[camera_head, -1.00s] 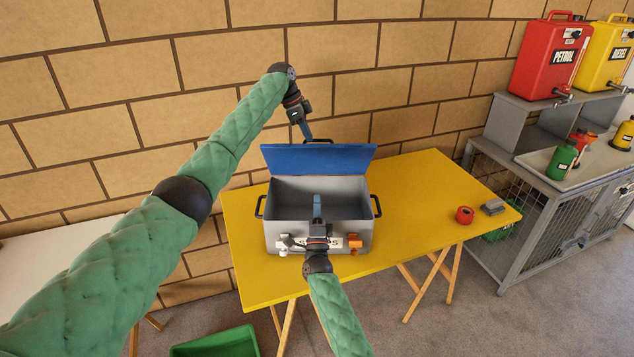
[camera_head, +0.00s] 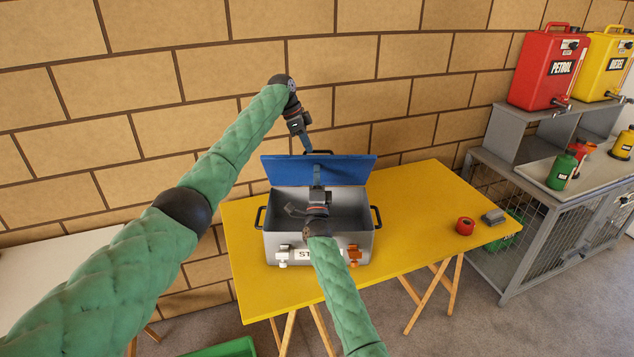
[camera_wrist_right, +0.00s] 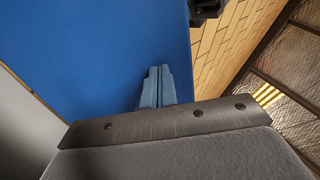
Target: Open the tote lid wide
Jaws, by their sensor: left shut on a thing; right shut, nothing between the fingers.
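The grey tote (camera_head: 278,237) stands on the yellow table with its blue lid (camera_head: 280,169) raised, leaning up at the back; it also fills much of the right wrist view (camera_wrist_right: 90,50). A black handle (camera_head: 325,152) is on the lid's far edge. My left gripper (camera_head: 308,150) is shut on this handle. My right gripper (camera_head: 316,170) is shut and empty, reaching over the tote to the lid's inner face. Its fingertips (camera_wrist_right: 158,70) are at the blue surface in the wrist view; I cannot tell whether they touch. My right arm hides part of the tote's front.
The yellow table (camera_head: 420,200) has free room right of the tote, with a red roll (camera_head: 465,226) and a grey block (camera_head: 494,216) there. A brick wall (camera_head: 345,100) stands close behind. A grey caged cabinet (camera_head: 535,235) is at the right, a green crate (camera_head: 225,349) below.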

